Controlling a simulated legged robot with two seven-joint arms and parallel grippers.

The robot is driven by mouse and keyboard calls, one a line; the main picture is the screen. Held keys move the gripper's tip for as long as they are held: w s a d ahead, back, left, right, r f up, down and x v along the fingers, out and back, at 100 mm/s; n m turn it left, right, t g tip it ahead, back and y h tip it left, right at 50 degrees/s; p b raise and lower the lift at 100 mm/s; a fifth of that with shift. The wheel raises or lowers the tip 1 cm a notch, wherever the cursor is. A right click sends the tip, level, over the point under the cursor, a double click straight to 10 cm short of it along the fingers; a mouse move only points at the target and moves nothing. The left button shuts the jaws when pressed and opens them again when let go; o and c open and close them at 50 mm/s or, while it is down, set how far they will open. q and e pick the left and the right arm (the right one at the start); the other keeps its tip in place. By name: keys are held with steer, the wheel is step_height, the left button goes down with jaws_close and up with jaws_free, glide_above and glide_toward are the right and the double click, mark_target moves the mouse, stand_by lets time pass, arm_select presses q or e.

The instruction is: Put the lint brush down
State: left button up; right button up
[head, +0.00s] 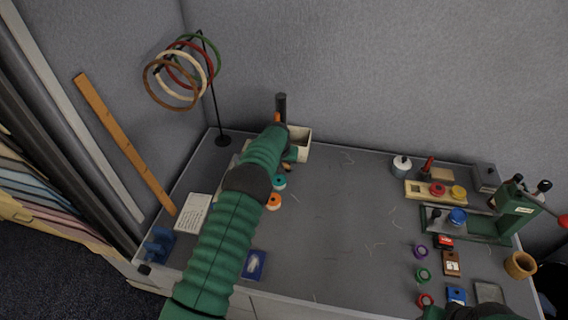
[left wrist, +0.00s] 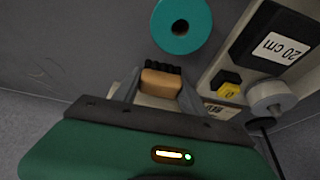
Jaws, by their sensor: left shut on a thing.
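Teal (head: 279,182) and orange (head: 273,201) rolls lie near my left arm. A ring stand (head: 222,140) is at the back left. A white card (head: 193,212) lies at the left. A green press (head: 512,213) and small items crowd the right. The table middle (head: 335,225) is clear.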

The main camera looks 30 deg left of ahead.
arm_select(q)
steer(key=shift+f, duration=0.25)
steer(key=o, duration=0.9)
steer(key=shift+c, duration=0.2)
steer(key=o, duration=0.3)
steer(key=shift+o, duration=0.2)
steer(key=shift+r, duration=0.15)
steer(key=shift+s+r, duration=0.1)
steer(key=shift+r, duration=0.2)
steer(key=v, duration=1.6)
steer(key=shift+a+b, duration=0.3)
steer(key=shift+b, duration=0.05)
steer(key=shift+r, duration=0.1)
